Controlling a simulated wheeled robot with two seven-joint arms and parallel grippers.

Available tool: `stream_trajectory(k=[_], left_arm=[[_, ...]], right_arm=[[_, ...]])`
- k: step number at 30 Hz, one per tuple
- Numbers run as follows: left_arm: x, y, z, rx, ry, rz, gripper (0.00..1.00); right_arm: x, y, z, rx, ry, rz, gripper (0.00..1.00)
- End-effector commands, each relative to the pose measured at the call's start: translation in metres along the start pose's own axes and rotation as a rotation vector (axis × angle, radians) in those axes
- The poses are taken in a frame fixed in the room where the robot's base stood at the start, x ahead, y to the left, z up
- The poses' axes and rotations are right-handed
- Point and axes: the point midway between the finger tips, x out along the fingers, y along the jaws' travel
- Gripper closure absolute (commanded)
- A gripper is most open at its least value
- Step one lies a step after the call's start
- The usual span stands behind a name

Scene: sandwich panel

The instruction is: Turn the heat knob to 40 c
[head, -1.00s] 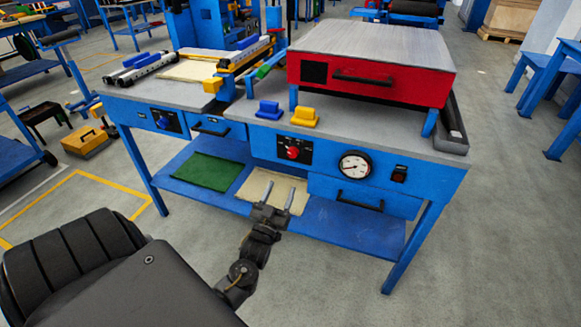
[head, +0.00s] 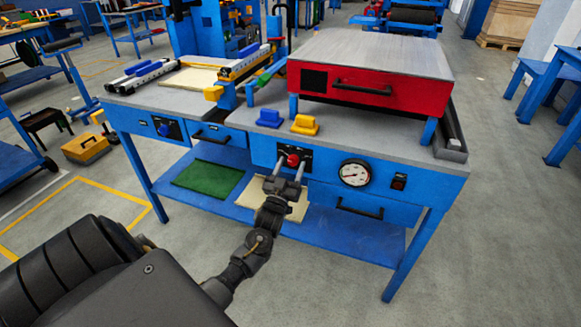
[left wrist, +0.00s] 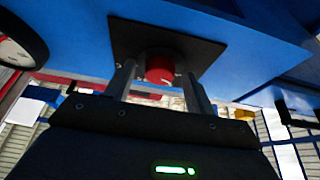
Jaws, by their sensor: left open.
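The red heat knob (head: 293,160) sits on a black plate on the blue front panel of the workbench. My left gripper (head: 290,164) is open, with its two fingers pointing up at the panel just around or in front of the knob. In the left wrist view the red knob (left wrist: 160,68) shows between the two spread fingertips (left wrist: 159,80), which reach up close to the black plate (left wrist: 167,45). I cannot tell whether the fingers touch the knob. The knob's scale marks are too small or hidden to read. My right gripper is not in view.
A round gauge (head: 355,173) and a small switch (head: 398,182) lie right of the knob. A blue knob (head: 164,129) is on the left panel. A drawer handle (head: 360,208) juts out below the gauge. A red heater box (head: 368,80) stands on top.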

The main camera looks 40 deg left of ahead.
Motion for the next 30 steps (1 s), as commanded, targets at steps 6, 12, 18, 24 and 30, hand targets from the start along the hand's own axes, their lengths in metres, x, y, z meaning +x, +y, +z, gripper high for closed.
stream_trajectory(k=[6,12,18,24,30], left_arm=[[0.0020,0.0000,0.0005,0.000,-0.001,0.000,0.45],[0.0019,0.0000,0.0004,0.000,-0.001,0.000,0.60],[0.0018,0.0000,0.0003,0.000,-0.001,0.000,0.86],[0.0019,-0.0003,0.0001,0.009,-0.001,0.003,0.89],[0.0025,-0.0016,-0.0009,0.069,-0.001,0.028,0.89]], right_arm=[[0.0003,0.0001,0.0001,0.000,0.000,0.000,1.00],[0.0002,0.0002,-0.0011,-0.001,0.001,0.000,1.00],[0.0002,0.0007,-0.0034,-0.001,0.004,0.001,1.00],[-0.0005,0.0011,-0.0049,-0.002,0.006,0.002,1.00],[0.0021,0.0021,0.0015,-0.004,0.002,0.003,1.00]])
